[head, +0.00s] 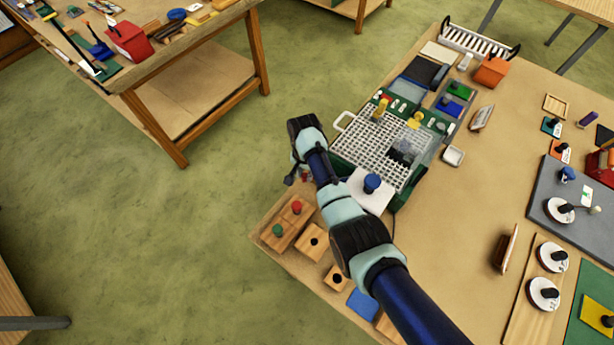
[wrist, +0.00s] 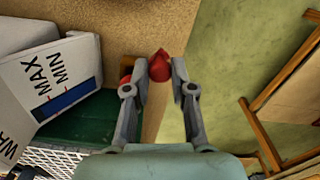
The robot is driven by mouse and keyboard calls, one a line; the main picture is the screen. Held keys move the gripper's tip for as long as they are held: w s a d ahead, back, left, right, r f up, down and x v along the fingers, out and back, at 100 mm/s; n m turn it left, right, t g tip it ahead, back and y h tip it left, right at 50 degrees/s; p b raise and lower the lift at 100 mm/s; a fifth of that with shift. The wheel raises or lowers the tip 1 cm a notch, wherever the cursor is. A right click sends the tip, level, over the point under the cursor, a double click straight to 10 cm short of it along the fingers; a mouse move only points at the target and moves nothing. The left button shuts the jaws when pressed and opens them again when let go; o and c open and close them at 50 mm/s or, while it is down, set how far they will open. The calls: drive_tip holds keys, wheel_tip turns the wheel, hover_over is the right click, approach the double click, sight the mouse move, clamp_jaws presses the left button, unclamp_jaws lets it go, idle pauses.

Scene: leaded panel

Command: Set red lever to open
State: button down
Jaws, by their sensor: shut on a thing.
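The red lever (wrist: 160,66) shows in the wrist view as a small pointed red piece between the fingertips. My gripper (wrist: 160,72) is shut on it, one finger at each side. The lever's base and pivot are hidden, so I cannot tell its setting. In the head view my gripper (head: 298,174) hangs at the left side of the green-framed grid unit (head: 345,157), just past the table edge. My wrist hides most of the fingers there.
A white tank with MAX and MIN marks (wrist: 62,68) stands close left in the wrist view. Wooden blocks with red and green knobs (head: 287,224) lie below my gripper in the head view. A white block with a blue knob (head: 369,192) is beside my arm. Open floor lies left.

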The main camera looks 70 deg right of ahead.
drive_tip(key=d+m+b, duration=0.1)
drive_tip(key=m, duration=0.1)
drive_tip(key=w+d+m+b, duration=0.1)
drive_tip(key=m, duration=0.1)
drive_tip(key=shift+f+m, duration=0.1)
drive_tip(key=shift+m, duration=0.2)
drive_tip(key=shift+w+d+m+b, duration=0.1)
drive_tip(key=shift+d+m+b, duration=0.35)
drive_tip(key=shift+m, duration=0.55)
drive_tip(key=shift+w+d+m+b, duration=0.1)
drive_tip(key=shift+d+m+b, duration=0.3)
drive_tip(key=shift+m, duration=0.6)
drive_tip(key=c, duration=1)
unclamp_jaws()
wheel_tip(320, 180, up, 12)
drive_tip(key=shift+r, duration=0.15)
